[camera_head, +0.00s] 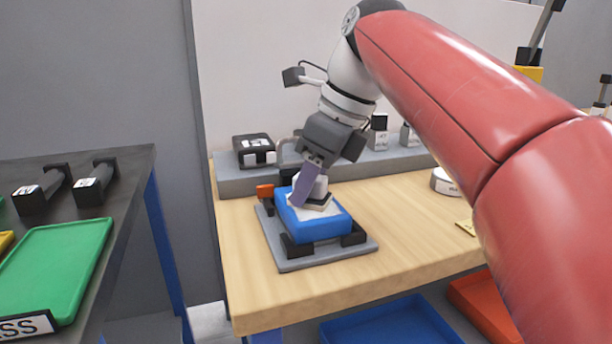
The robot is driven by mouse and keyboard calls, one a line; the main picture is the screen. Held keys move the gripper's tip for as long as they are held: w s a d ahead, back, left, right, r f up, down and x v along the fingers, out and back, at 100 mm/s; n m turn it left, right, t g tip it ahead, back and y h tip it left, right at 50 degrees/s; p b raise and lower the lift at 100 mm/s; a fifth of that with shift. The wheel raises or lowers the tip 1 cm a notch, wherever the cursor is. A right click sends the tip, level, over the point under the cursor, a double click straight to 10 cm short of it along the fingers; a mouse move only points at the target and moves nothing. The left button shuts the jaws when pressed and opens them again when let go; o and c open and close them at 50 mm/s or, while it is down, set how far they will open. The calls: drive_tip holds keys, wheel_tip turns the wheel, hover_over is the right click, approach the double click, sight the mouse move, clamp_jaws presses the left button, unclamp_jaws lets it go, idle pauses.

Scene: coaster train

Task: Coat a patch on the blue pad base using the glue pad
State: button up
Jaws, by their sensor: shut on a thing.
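The blue pad base (318,227) sits in a grey fixture plate (288,259) with black corner blocks, near the left end of the wooden table. A pale patch covers part of its top. My gripper (312,185) points down over the base and is shut on the glue pad (318,207), a whitish block. The pad is at the top of the base; whether it touches is hard to tell. A purple finger of my gripper hides part of the pad and the base's left top.
A grey raised shelf (236,185) runs along the table's back, carrying a black device (254,150). A white round item (444,181) is at right. A green tray (60,265) lies on the left bench.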

drive_tip(key=shift+s, duration=0.15)
wheel_tip(320, 180, up, 2)
drive_tip(key=shift+r+p, duration=0.1)
drive_tip(key=shift+p, duration=0.4)
drive_tip(key=shift+r, duration=1.95)
drive_tip(key=shift+r, duration=0.1)
drive_tip(key=shift+r, duration=1.4)
